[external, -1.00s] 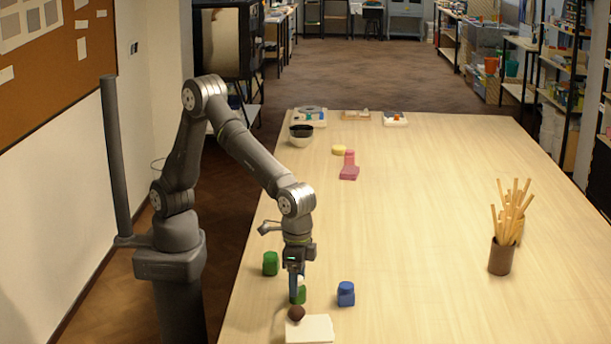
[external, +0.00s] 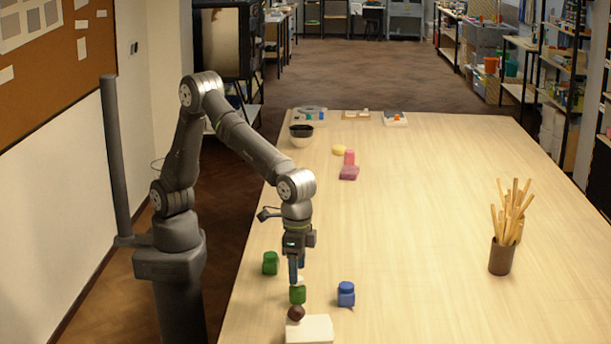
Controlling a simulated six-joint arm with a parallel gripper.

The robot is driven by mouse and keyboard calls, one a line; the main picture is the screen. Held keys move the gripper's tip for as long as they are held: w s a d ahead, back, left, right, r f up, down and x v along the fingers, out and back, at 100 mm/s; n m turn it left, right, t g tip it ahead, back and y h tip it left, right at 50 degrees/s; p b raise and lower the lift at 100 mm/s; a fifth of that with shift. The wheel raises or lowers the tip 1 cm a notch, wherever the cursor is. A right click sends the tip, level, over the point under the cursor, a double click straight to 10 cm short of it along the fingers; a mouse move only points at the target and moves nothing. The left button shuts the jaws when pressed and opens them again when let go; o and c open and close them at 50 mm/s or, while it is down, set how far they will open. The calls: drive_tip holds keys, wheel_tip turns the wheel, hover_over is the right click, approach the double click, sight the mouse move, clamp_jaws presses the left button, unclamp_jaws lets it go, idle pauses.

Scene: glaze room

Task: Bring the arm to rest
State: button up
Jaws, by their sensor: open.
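My gripper (external: 297,275) points straight down near the front left of the table (external: 420,230), with its blue fingers just above a green jar (external: 297,295). The fingers hide part of a small white piece at the jar's top. I cannot tell whether the fingertips are clear of it. The gripper is open, though the gap between its fingers is hard to see from this side. My arm is bent, with its elbow high and its forearm sloping down to the right.
A second green jar (external: 270,263) stands left of the gripper, a blue jar (external: 346,294) right. A dark brown lump (external: 296,313) is at a white slab (external: 312,330) in front. A brown cup of sticks (external: 501,257) stands at right. Pink blocks (external: 349,172) and a dark bowl (external: 301,135) are farther back.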

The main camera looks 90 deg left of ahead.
sight(297, 290)
wheel_tip(297, 290, up, 5)
drive_tip(key=shift+r, duration=0.15)
wheel_tip(297, 290, down, 12)
drive_tip(key=shift+f, duration=0.25)
wheel_tip(297, 290, up, 5)
drive_tip(key=shift+f, duration=0.15)
drive_tip(key=s+d+r, duration=0.3)
drive_tip(key=s+r, duration=0.4)
drive_tip(key=s, duration=0.4)
drive_tip(key=w+a+n, duration=0.5)
drive_tip(key=w+a, duration=1.1)
drive_tip(key=a, duration=0.4)
drive_tip(key=w+a+n, duration=0.2)
drive_tip(key=a+n, duration=0.1)
drive_tip(key=a, duration=0.9)
drive_tip(key=w+a+n, duration=0.2)
drive_tip(key=a+n, duration=0.1)
drive_tip(key=a, duration=1)
drive_tip(key=shift+w+a+f, duration=0.15)
drive_tip(key=shift+w+f, duration=0.15)
drive_tip(key=shift+w, duration=0.05)
